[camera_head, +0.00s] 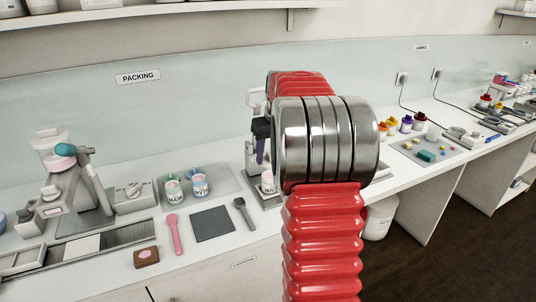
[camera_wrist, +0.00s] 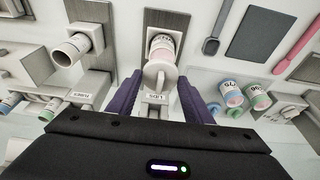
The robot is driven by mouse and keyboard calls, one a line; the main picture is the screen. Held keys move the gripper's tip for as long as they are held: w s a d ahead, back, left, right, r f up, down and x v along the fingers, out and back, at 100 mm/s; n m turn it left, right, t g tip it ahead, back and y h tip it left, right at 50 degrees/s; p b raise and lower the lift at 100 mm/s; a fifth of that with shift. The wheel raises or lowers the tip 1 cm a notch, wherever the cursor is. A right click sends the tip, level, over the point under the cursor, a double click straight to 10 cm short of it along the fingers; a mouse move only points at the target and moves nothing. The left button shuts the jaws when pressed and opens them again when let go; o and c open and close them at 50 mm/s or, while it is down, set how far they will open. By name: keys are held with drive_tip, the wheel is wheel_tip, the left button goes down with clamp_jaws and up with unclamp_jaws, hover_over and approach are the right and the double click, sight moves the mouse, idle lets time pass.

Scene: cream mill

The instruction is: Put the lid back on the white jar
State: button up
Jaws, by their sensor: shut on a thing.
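The white jar (camera_wrist: 162,41) stands on a grey plate in the wrist view, with dark lettering on its side and a pinkish top. In the head view the jar (camera_head: 267,183) is partly hidden by my arm. My gripper (camera_wrist: 160,78) has purple fingers and is shut on the pale lid (camera_wrist: 157,75), which lies between the fingertips. The lid overlaps the near part of the jar in the wrist view; whether they touch cannot be told. In the head view one purple finger of my gripper (camera_head: 261,149) shows above the jar, and the lid is hidden.
A labelled lids block (camera_wrist: 156,99) sits below the lid in the wrist view. A white cylinder (camera_wrist: 71,50) projects at the left. A dark mat (camera_head: 212,224), pink spatula (camera_head: 174,234) and grey spatula (camera_head: 243,214) lie in front.

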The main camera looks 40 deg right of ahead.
drive_tip(key=shift+f, duration=0.1)
drive_tip(key=shift+f, duration=2.15)
drive_tip(key=shift+f, duration=0.6)
idle(1.2)
drive_tip(key=o, duration=1.1)
drive_tip(key=shift+o, duration=0.4)
drive_tip(key=o, duration=0.4)
drive_tip(key=shift+r, duration=0.15)
drive_tip(key=shift+r, duration=2.15)
